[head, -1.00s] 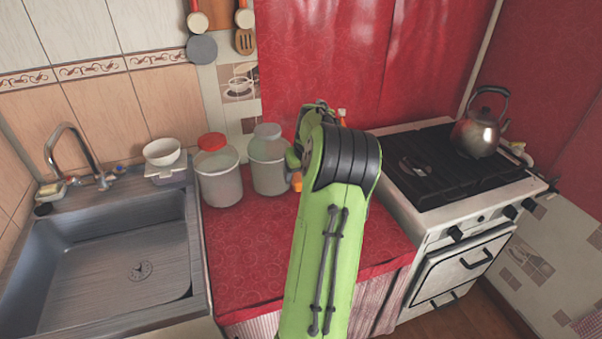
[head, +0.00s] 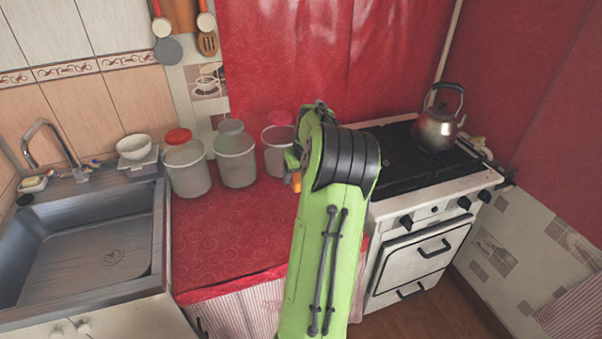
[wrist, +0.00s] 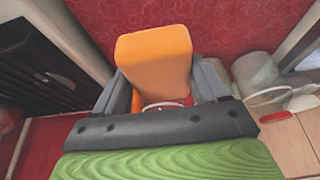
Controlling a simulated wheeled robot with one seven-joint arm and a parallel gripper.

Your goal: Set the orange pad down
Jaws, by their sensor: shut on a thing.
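The orange pad (wrist: 153,55) stands out between the two grey fingers of my gripper (wrist: 160,78) in the wrist view. The fingers are shut on its sides, and its far end points toward a red patterned oilcloth surface. I cannot tell whether the pad touches that surface. In the head view my green arm hides most of the gripper. Only a small orange patch (head: 296,182) shows at the arm's left edge, probably part of the pad. The red counter (head: 225,240) lies left of the arm.
Several lidded containers (head: 235,162) stand at the back of the counter. The sink (head: 85,245) is at left, with a white bowl (head: 134,146) behind it. The stove (head: 430,185) with a kettle (head: 437,128) is at right. The front of the counter is clear.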

